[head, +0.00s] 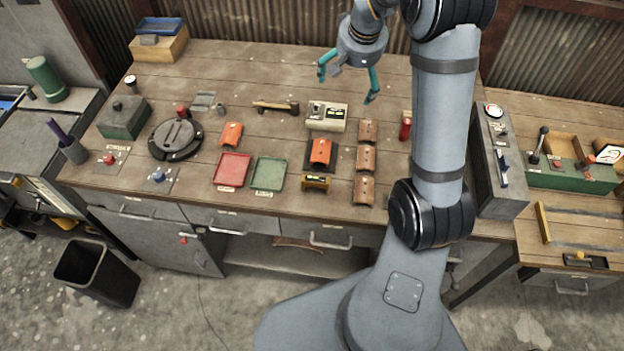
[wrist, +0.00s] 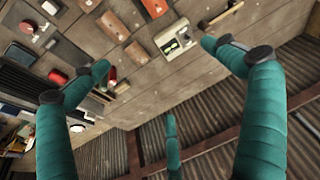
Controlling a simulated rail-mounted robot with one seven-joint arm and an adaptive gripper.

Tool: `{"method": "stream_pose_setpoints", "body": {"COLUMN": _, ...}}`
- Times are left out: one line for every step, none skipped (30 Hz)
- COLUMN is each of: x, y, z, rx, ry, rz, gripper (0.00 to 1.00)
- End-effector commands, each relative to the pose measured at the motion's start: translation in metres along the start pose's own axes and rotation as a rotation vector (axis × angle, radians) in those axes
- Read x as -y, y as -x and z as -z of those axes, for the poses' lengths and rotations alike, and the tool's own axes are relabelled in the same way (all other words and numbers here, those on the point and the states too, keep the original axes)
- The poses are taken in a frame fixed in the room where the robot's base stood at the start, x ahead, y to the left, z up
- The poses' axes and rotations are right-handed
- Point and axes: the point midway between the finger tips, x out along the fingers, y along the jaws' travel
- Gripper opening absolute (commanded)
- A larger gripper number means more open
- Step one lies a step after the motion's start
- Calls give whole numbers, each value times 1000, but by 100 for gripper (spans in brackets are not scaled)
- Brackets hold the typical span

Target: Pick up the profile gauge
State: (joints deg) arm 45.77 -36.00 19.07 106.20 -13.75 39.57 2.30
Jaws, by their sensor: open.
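A long narrow tan bar with dark ends, which looks like the profile gauge (head: 275,106), lies on the workbench behind the orange pieces. It also shows near the top right of the wrist view (wrist: 222,13), partly close to the frame edge. My gripper (head: 346,86) is open and empty, with its teal fingers spread. It hangs above the back of the bench, to the right of the bar and apart from it. In the wrist view, my gripper (wrist: 155,57) has nothing between its fingers.
A cream meter box (head: 326,116) stands right of the bar. Brown curved pieces (head: 366,158), a red tray (head: 232,169), a green tray (head: 268,173) and a round black fixture (head: 176,139) occupy the bench (head: 240,70). A corrugated wall (head: 270,20) rises behind. The bench's back strip is mostly clear.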

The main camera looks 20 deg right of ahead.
Motion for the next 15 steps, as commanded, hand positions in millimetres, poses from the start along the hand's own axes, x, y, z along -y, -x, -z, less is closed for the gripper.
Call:
{"method": "stream_pose_setpoints", "body": {"x": 0, "y": 0, "z": 0, "rx": 0, "ry": 0, "rz": 0, "gripper": 100}}
{"method": "stream_pose_setpoints", "body": {"x": 0, "y": 0, "z": 0, "rx": 0, "ry": 0, "rz": 0, "gripper": 100}}
{"method": "stream_pose_setpoints", "body": {"x": 0, "y": 0, "z": 0, "rx": 0, "ry": 0, "rz": 0, "gripper": 100}}
{"method": "stream_pose_setpoints", "body": {"x": 0, "y": 0, "z": 0, "rx": 0, "ry": 0, "rz": 0, "gripper": 100}}
{"method": "stream_pose_setpoints", "body": {"x": 0, "y": 0, "z": 0, "rx": 0, "ry": 0, "rz": 0, "gripper": 100}}
{"method": "stream_pose_setpoints", "body": {"x": 0, "y": 0, "z": 0, "rx": 0, "ry": 0, "rz": 0, "gripper": 100}}
{"method": "stream_pose_setpoints", "body": {"x": 0, "y": 0, "z": 0, "rx": 0, "ry": 0, "rz": 0, "gripper": 100}}
{"method": "stream_pose_setpoints", "body": {"x": 0, "y": 0, "z": 0, "rx": 0, "ry": 0, "rz": 0, "gripper": 100}}
{"method": "stream_pose_setpoints", "body": {"x": 0, "y": 0, "z": 0, "rx": 0, "ry": 0, "rz": 0, "gripper": 100}}
{"method": "stream_pose_setpoints", "body": {"x": 0, "y": 0, "z": 0, "rx": 0, "ry": 0, "rz": 0, "gripper": 100}}
{"method": "stream_pose_setpoints", "body": {"x": 0, "y": 0, "z": 0, "rx": 0, "ry": 0, "rz": 0, "gripper": 100}}
{"method": "stream_pose_setpoints", "body": {"x": 0, "y": 0, "z": 0, "rx": 0, "ry": 0, "rz": 0, "gripper": 99}}
{"method": "stream_pose_setpoints", "body": {"x": 0, "y": 0, "z": 0, "rx": 0, "ry": 0, "rz": 0, "gripper": 98}}
{"method": "stream_pose_setpoints", "body": {"x": 0, "y": 0, "z": 0, "rx": 0, "ry": 0, "rz": 0, "gripper": 96}}
{"method": "stream_pose_setpoints", "body": {"x": 0, "y": 0, "z": 0, "rx": 0, "ry": 0, "rz": 0, "gripper": 94}}
